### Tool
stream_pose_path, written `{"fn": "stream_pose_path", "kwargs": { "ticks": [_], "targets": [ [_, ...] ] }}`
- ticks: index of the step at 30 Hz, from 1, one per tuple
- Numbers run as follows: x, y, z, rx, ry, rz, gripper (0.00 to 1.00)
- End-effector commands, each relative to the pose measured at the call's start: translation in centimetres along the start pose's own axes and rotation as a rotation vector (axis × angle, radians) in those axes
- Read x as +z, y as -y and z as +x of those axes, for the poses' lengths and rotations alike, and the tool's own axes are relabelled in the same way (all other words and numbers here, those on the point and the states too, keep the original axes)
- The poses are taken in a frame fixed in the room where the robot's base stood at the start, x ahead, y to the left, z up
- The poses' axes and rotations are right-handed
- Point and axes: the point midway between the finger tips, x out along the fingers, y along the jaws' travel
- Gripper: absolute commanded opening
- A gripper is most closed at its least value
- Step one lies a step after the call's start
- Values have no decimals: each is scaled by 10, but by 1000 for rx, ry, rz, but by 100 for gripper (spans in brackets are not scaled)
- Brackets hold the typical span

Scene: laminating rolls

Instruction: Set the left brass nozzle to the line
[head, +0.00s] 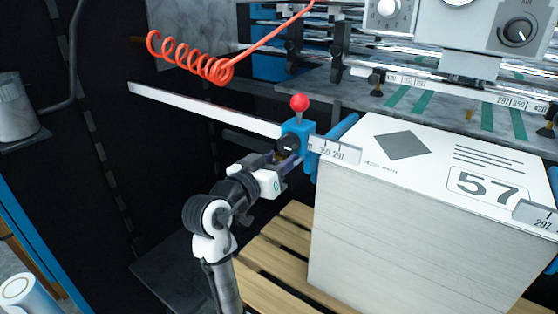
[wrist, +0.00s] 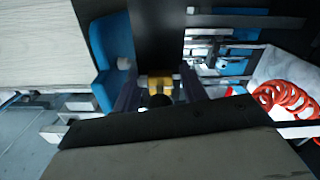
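My gripper (head: 284,160) is at a blue clamp (head: 305,128) with a red ball knob (head: 299,102), left of the paper stack and well away from the left fitting. In the wrist view, my gripper (wrist: 160,90) has its fingers apart, with a yellow block (wrist: 160,82) and a black ball (wrist: 158,101) between them, gaps on both sides.
A tall paper stack (head: 385,230) marked 57 stands on a wooden pallet (head: 275,250). A long pale bar (head: 200,108) extends left from the blue clamp. A coiled red hose (head: 195,62) hangs above it. Scale plates (head: 335,149) edge the stack's top.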

Motion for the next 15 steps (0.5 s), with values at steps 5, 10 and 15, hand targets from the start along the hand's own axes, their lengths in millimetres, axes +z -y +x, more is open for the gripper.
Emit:
{"fn": "stream_pose_path", "kwargs": {
  "ticks": [5,10,15],
  "targets": [
    [0,0,0,0,1,1,42],
    [1,1,-12,-2,-2,2,42],
    [2,2,-45,-5,-3,2,42]
  ]
}}
